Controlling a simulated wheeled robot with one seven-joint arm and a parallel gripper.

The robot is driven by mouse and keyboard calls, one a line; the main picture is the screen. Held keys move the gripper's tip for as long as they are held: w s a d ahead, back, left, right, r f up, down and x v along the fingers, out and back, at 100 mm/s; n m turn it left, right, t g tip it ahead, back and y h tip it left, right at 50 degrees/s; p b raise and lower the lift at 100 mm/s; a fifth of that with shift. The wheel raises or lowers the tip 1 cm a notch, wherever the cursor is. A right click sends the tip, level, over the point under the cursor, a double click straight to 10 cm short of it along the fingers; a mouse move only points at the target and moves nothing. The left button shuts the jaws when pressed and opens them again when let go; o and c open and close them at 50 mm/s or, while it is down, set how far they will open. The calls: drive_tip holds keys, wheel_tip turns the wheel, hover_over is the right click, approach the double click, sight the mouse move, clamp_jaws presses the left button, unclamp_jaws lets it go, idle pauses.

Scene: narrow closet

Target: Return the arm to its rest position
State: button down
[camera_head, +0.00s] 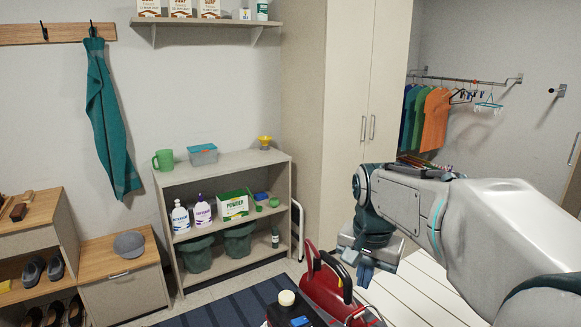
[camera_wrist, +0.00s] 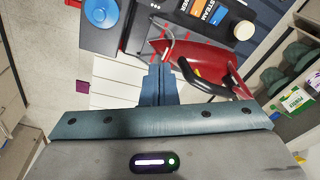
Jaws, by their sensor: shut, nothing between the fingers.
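My arm reaches in from the right in the head view, bent at the elbow. My gripper (camera_head: 358,268) points down in front of the white slatted surface, just right of a red machine (camera_head: 330,287) with a dark handle. In the wrist view my gripper (camera_wrist: 160,68) has its blue fingers together with nothing between them. The red machine (camera_wrist: 215,58) lies beyond the fingertips there; whether they touch it I cannot tell.
A grey shelf (camera_head: 222,164) with bottles, boxes and bins stands left of centre. A tall cabinet (camera_head: 345,90) stands behind my arm. Clothes hang on a rail (camera_head: 460,79) at the back right. A striped rug (camera_head: 225,303) covers the floor in front.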

drive_tip(key=s+f+n+t, duration=0.1)
drive_tip(key=s+f+n, duration=0.1)
drive_tip(key=s, duration=0.5)
drive_tip(key=s+f+n+t, duration=0.1)
drive_tip(key=s+f+n, duration=0.2)
drive_tip(key=s, duration=0.5)
drive_tip(key=shift+f+n, duration=0.15)
drive_tip(key=shift+n, duration=0.55)
